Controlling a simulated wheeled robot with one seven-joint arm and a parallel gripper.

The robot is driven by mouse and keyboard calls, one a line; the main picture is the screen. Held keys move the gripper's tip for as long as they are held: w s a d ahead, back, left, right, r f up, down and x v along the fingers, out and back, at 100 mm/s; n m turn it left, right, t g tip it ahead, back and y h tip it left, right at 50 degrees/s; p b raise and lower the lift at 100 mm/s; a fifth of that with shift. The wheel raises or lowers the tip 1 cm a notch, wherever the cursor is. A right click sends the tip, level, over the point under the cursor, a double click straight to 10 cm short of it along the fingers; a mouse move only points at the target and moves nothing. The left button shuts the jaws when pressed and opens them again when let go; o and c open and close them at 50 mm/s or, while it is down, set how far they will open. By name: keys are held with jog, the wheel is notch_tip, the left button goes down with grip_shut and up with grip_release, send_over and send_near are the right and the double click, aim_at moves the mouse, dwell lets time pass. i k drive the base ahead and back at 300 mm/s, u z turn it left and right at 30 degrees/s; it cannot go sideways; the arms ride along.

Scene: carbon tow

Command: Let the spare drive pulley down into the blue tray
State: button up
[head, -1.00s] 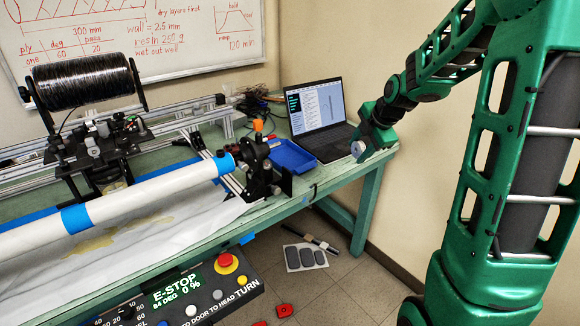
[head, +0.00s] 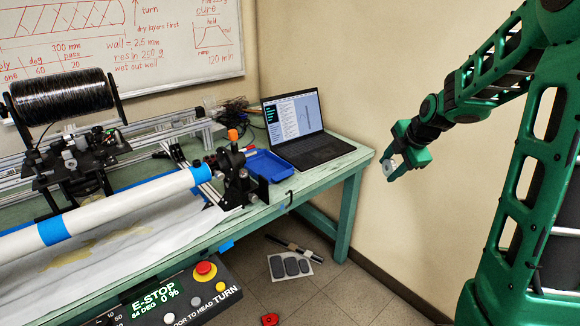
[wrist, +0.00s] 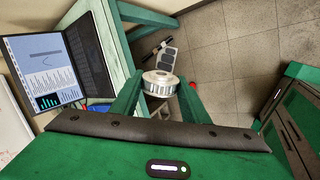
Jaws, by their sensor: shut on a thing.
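The spare drive pulley (wrist: 160,81) is a silver toothed wheel, held between the fingertips of my gripper (wrist: 158,92) in the wrist view. In the head view my gripper (head: 388,168) is shut on the pulley (head: 388,167), in the air to the right of the table's end. The blue tray (head: 268,168) lies on the green table, left of the laptop and behind the black end of the winding machine, which hides part of it. The pulley is well apart from the tray. The tray does not show clearly in the wrist view.
An open laptop (head: 308,135) stands between the tray and my gripper; it also shows in the wrist view (wrist: 62,60). The winding machine's white tube (head: 120,208) runs along the table (head: 320,178). A grey sheet of pads (head: 290,265) lies on the floor.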

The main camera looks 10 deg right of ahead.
aim_at(262, 161)
jog(key=z, duration=0.35)
jog(key=i, duration=1)
jog(key=u, duration=1.2)
